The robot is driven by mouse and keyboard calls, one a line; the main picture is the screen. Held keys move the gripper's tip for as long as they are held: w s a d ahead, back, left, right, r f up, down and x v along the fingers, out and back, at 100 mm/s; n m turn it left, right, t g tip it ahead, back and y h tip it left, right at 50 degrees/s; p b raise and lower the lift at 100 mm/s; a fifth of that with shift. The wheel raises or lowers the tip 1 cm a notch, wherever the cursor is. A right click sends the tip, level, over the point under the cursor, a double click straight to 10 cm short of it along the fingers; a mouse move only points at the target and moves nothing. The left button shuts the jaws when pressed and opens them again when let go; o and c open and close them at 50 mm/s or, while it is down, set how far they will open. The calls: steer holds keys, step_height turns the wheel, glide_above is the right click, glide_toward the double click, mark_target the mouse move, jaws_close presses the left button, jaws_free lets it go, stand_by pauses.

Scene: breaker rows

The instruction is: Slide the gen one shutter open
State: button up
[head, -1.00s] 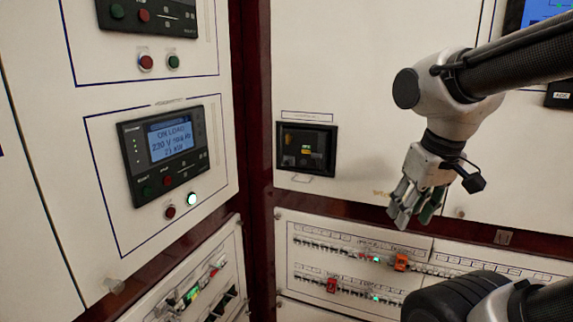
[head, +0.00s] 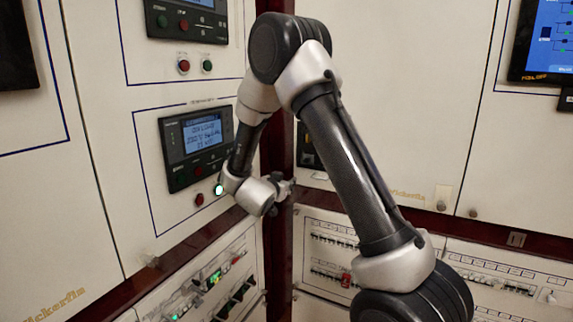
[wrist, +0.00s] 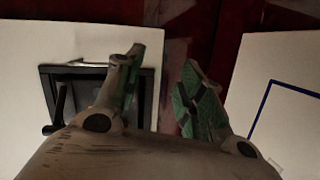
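A black-framed recessed unit (wrist: 88,72) is on the white panel at the left of the wrist view. A dark bar or handle stands at its left edge. I cannot read a label that names it as the gen one shutter. In the head view only a sliver of the black unit (head: 305,150) shows; my arm hides the rest. My gripper (wrist: 163,85) has its two fingers apart with nothing between them. Its left finger overlaps the frame's right part in view; contact cannot be told. In the head view my gripper (head: 286,187) is at the cabinet corner.
A lit display controller (head: 195,145) is on the left panel, with a green lamp (head: 218,190) below it. Dark red corner posts (head: 281,240) separate the panels. Breaker rows (head: 330,255) are below right. A blue screen (head: 545,40) is at upper right.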

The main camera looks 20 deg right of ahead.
mark_target(306, 161)
step_height(306, 161, up, 6)
steer(key=s+d+f+m+h, duration=0.1)
steer(key=s+d+m+h, duration=0.1)
steer(key=s+d+h, duration=0.15)
steer(key=shift+g+h, duration=0.25)
steer(key=shift+g, duration=0.05)
steer(key=x, duration=0.7)
steer(key=shift+w+a+r, duration=0.1)
steer(key=shift+w+r, duration=0.25)
steer(key=shift+w, duration=0.15)
jaws_close()
